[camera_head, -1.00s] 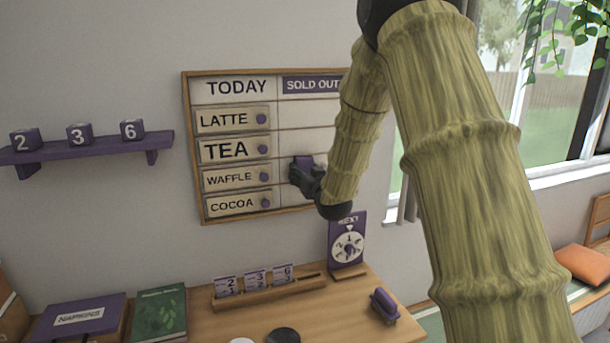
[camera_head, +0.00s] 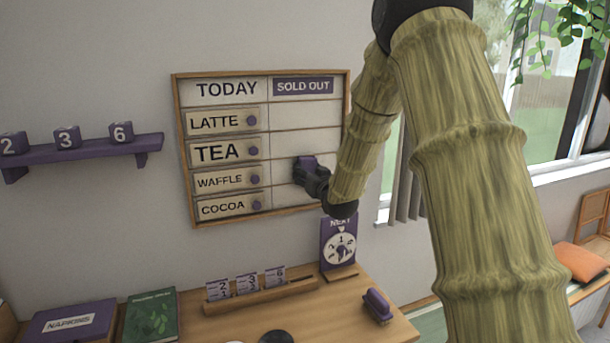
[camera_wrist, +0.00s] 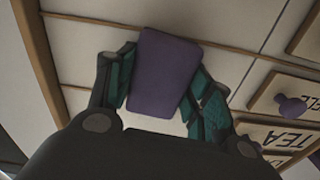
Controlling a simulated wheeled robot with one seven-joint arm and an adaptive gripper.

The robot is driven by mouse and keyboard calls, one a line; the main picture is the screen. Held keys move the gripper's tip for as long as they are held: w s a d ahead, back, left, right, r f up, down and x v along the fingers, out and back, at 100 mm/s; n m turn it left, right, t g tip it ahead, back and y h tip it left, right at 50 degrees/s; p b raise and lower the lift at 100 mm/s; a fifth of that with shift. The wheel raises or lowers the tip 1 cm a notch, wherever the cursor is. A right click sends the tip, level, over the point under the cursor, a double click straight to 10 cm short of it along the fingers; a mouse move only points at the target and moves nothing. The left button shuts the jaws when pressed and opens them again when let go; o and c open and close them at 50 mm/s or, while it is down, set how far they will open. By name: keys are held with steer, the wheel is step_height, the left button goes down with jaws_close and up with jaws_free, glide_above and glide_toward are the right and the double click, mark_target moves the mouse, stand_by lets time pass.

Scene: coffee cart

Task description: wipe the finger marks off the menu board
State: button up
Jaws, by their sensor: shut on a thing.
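The menu board (camera_head: 300,119) hangs on the wall in the head view, with TODAY and SOLD OUT columns. The LATTE, TEA, WAFFLE and COCOA plates with purple knobs are in its left column. My gripper (camera_head: 308,172) is at the SOLD OUT column, level with the WAFFLE row. It is shut on a purple block (camera_wrist: 163,75), which lies between the teal-lined fingers in the wrist view, over the pale board face. I cannot tell whether the block touches the board. I see no clear finger marks; my gripper and arm hide part of the column.
A purple shelf (camera_head: 85,149) with number cubes is left of the board. Below, the wooden counter (camera_head: 215,325) holds a card rack (camera_head: 260,292), a NEXT dial (camera_head: 339,245), a purple-topped eraser-like object (camera_head: 378,306), a green book (camera_head: 151,315) and a NAPKINS box (camera_head: 70,318).

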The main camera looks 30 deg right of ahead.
mark_target(292, 171)
steer(key=s+d, duration=0.1)
steer(key=d, duration=0.6)
steer(key=shift+s, duration=0.3)
stand_by(0.4)
steer(key=shift+w+a+r+b, duration=0.1)
steer(key=shift+w+a+b, duration=0.1)
steer(key=shift+a, duration=0.45)
steer(key=shift+w+a+f+b, duration=0.15)
steer(key=shift+a+b, duration=0.1)
steer(key=shift+a, duration=0.4)
steer(key=shift+w+a+r+b, duration=0.15)
steer(key=shift+w+a+b, duration=0.05)
steer(key=shift+a, duration=0.45)
steer(key=shift+w+a+b, duration=0.2)
steer(key=shift+a+b, duration=0.05)
steer(key=shift+a, duration=0.65)
steer(key=shift+w+a+b, duration=0.2)
steer(key=shift+a, duration=0.7)
steer(key=shift+a, duration=0.1)
steer(key=shift+w+a+b, duration=0.2)
steer(key=shift+a+b, duration=0.05)
steer(key=shift+a, duration=0.6)
steer(key=shift+w+a+b, duration=0.15)
steer(key=shift+a+b, duration=0.05)
steer(key=shift+a, duration=0.6)
steer(key=v, duration=0.6)
steer(key=shift+b, duration=0.35)
